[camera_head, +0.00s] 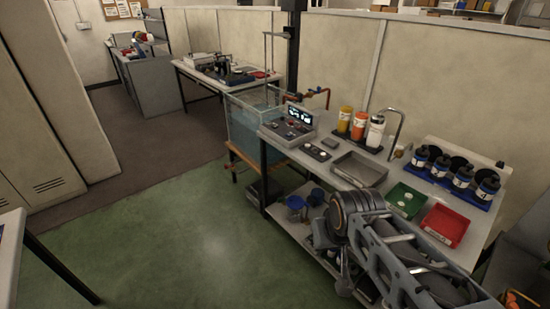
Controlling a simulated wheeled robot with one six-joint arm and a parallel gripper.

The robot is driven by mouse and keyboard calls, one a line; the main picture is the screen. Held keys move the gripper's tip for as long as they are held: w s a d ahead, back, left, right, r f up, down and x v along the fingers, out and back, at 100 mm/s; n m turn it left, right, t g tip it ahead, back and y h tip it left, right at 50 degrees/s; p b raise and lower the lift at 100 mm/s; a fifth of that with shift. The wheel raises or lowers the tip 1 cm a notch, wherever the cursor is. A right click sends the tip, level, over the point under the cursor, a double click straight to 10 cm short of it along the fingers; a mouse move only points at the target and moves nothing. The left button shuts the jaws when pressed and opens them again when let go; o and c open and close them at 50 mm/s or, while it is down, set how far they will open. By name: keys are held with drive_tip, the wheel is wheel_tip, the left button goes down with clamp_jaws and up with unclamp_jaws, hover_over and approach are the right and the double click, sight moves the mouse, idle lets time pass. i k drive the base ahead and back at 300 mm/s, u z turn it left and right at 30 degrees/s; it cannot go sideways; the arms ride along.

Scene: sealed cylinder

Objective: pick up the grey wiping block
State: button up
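I cannot make out a grey wiping block for certain in the head view. A shallow grey metal tray (357,169) lies on the workbench (400,176), and no block shows clearly in it. My own arm is folded in the lower right and covers the bench's front edge and part of the shelf below. What seems to be my gripper (344,282) hangs dark below the arm's round joint, in front of the bench. Its fingers are too dark and too covered to tell whether they are open or shut.
On the bench are a control box (290,124), several bottles (359,125), a tap (395,127), a green tray (407,200), a red tray (445,226) and a blue rack (460,184) of dark jars. A water tank (252,119) stands left. Green floor (200,245) is clear.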

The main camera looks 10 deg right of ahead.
sight(328, 142)
drive_tip(key=u, duration=3.05)
drive_tip(key=i, duration=0.1)
drive_tip(key=z, duration=2.1)
drive_tip(key=i, duration=1.55)
drive_tip(key=z, duration=1.05)
drive_tip(key=i, duration=0.9)
drive_tip(key=z, duration=1.15)
drive_tip(key=i, duration=0.3)
drive_tip(key=z, duration=0.3)
